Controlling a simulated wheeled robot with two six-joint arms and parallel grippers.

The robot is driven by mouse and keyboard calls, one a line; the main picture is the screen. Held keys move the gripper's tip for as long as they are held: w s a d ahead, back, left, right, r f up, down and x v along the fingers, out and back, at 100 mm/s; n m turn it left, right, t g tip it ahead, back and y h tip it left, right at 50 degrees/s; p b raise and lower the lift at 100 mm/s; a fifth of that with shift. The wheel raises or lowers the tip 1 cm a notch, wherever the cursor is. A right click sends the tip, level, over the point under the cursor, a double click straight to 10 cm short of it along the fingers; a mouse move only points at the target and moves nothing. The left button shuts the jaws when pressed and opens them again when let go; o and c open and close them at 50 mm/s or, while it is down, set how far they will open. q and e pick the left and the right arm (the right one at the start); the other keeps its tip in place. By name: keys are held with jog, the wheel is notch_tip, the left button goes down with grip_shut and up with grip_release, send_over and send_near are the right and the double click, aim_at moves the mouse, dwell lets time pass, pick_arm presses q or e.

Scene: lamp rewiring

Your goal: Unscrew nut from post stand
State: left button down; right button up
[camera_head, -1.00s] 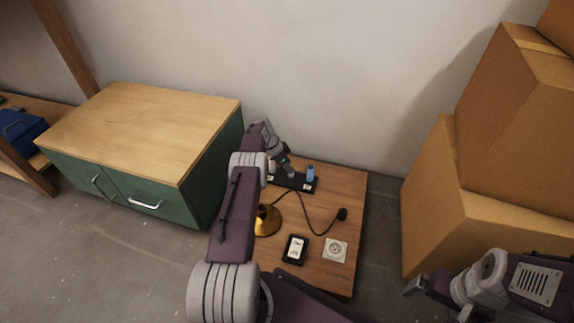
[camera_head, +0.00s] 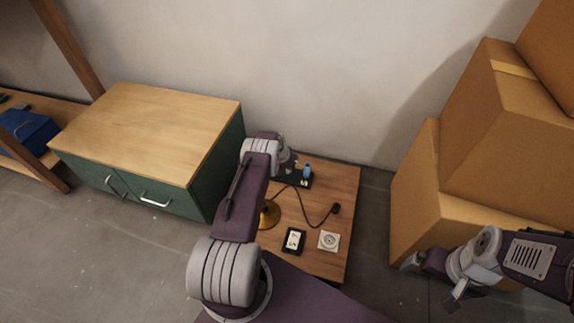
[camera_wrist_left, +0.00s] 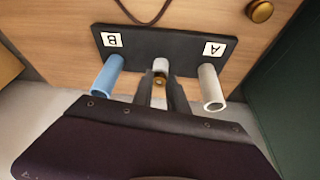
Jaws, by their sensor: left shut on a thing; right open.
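The black post stand (camera_wrist_left: 135,46) lies on the wooden table, with labels A and B. It also shows in the head view (camera_head: 304,184), partly hidden by my left arm. A blue post (camera_wrist_left: 107,75) rises by B and a pale grey post (camera_wrist_left: 211,88) by A. Between them, my left gripper (camera_wrist_left: 160,88) is shut on a small brass nut (camera_wrist_left: 159,81), in front of a short pale piece at the stand's middle. I cannot tell whether the nut is still on its thread. My right gripper (camera_head: 431,281) is open and empty, away from the stand.
On the table (camera_head: 340,190) are a brass lamp base (camera_head: 269,215), a dark cord with a plug (camera_head: 335,208), a black-framed item (camera_head: 293,241) and a white socket (camera_head: 329,241). A green cabinet (camera_head: 215,160) stands left, cardboard boxes (camera_head: 430,190) right.

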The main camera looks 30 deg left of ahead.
pick_arm(q)
jog(key=shift+d+n+y, duration=0.25)
jog(key=shift+n+y, duration=0.05)
jog(key=shift+n, duration=0.4)
notch_tip(320, 180, up, 4)
jog(key=shift+a+f+p, duration=0.1)
jog(key=shift+f+p, duration=0.15)
jog(key=shift+p, duration=0.9)
